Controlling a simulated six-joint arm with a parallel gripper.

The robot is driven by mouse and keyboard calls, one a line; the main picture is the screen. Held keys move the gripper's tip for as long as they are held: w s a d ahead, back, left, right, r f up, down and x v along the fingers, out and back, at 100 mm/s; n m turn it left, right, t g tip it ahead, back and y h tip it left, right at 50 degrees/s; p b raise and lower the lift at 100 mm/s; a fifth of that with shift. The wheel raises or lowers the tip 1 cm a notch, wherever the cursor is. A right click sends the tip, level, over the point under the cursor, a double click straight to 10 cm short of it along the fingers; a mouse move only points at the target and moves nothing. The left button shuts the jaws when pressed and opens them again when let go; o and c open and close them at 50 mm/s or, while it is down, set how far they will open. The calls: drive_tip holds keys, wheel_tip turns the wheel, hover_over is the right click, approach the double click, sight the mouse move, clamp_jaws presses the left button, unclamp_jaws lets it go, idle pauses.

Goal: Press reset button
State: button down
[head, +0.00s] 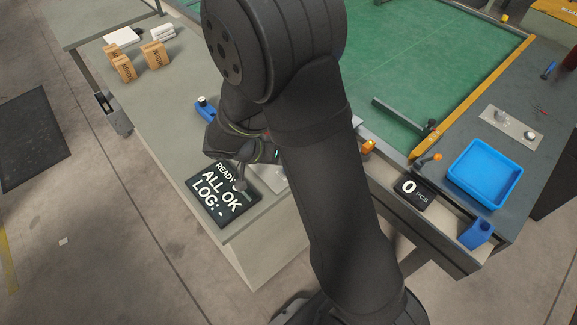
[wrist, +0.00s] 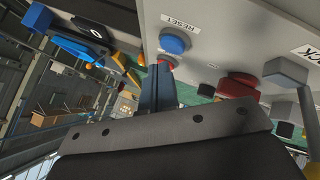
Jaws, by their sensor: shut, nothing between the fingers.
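The RESET label (wrist: 179,22) is on a pale grey panel (wrist: 230,45) in the wrist view. A round blue button (wrist: 175,41) stands beside the label. I cannot tell whether the fingertips touch the red button. In the head view my arm hides the buttons and most of the gripper.
A display (head: 222,195) reads "READY ALL OK LOG: -". A counter (head: 412,192) shows 0, near a blue tray (head: 484,173). In the wrist view, a grey block (wrist: 286,71) and a dark-and-red part (wrist: 238,86) sit right of the fingers.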

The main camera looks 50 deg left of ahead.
drive_tip(key=shift+r, duration=2.5)
drive_tip(key=shift+f, duration=0.1)
wheel_tip(320, 180, up, 4)
drive_tip(key=shift+r, duration=0.1)
